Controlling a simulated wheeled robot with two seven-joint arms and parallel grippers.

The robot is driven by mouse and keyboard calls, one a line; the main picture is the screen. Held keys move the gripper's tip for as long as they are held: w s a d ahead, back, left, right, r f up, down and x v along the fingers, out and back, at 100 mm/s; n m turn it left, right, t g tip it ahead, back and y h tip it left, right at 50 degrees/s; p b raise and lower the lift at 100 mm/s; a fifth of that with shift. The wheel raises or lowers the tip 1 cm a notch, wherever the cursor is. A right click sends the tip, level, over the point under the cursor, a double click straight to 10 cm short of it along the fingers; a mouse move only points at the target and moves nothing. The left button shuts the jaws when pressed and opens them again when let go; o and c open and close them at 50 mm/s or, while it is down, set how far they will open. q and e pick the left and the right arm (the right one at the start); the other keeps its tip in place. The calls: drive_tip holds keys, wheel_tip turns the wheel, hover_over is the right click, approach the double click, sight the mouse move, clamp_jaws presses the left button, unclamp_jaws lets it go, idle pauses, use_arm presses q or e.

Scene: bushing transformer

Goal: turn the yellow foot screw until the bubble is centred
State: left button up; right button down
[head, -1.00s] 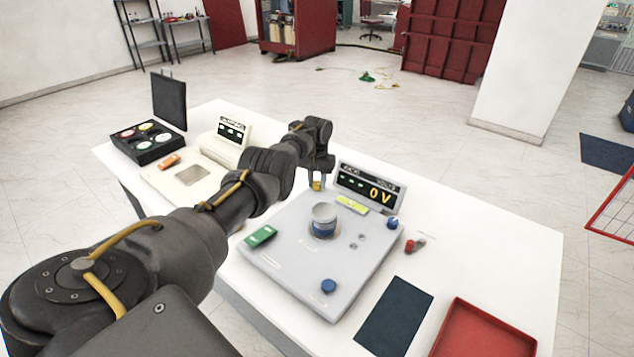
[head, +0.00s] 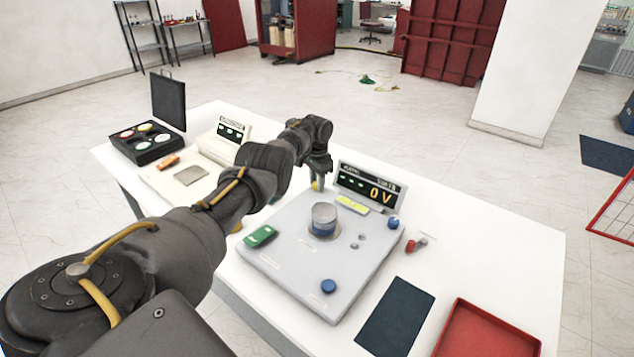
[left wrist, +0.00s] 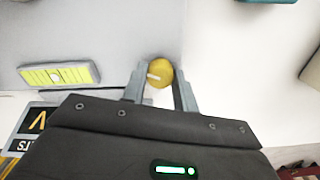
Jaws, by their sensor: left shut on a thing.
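The yellow foot screw (left wrist: 160,74) sits at the plate's corner in the left wrist view, with a white mark on its top. In the head view it shows only as a small yellow patch (head: 316,186) under my gripper. My left gripper (left wrist: 160,84) is shut on it, a finger on each side; it also shows in the head view (head: 318,180). My right gripper is out of view.
A display reading 0 V (head: 369,187) stands behind the plate. A dark mat (head: 396,315) and a red tray (head: 485,335) lie to the right.

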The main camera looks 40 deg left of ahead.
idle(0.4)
use_arm(q)
drive_tip(key=o, duration=1)
wheel_tip(320, 180, up, 11)
drive_tip(key=shift+f+p, duration=0.1)
drive_tip(key=shift+p, duration=0.25)
